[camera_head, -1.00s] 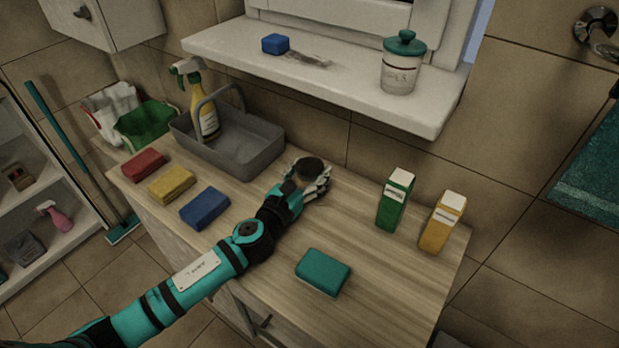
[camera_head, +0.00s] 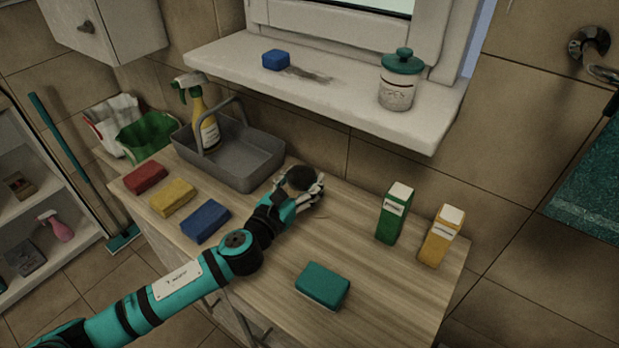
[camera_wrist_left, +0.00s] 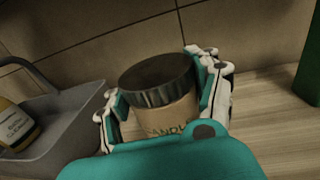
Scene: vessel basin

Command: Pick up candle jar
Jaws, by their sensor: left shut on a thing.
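The candle jar (camera_wrist_left: 165,112) has a dark ribbed lid and a tan body with a partly hidden label reading "ANDL". In the left wrist view it stands between the fingers of my left gripper (camera_wrist_left: 165,105), which is shut on it. In the head view the jar's dark lid (camera_head: 300,178) shows at the end of my left arm, within the gripper (camera_head: 305,192), over the back of the wooden counter. The jar's lower part is hidden by the gripper. My right gripper is not in view.
A grey caddy (camera_head: 250,165) with a spray bottle (camera_head: 205,122) stands just left of the jar. Green (camera_head: 394,215) and yellow (camera_head: 440,236) boxes stand to the right. A teal sponge (camera_head: 322,287) lies in front. The windowsill (camera_head: 330,95) overhangs the back.

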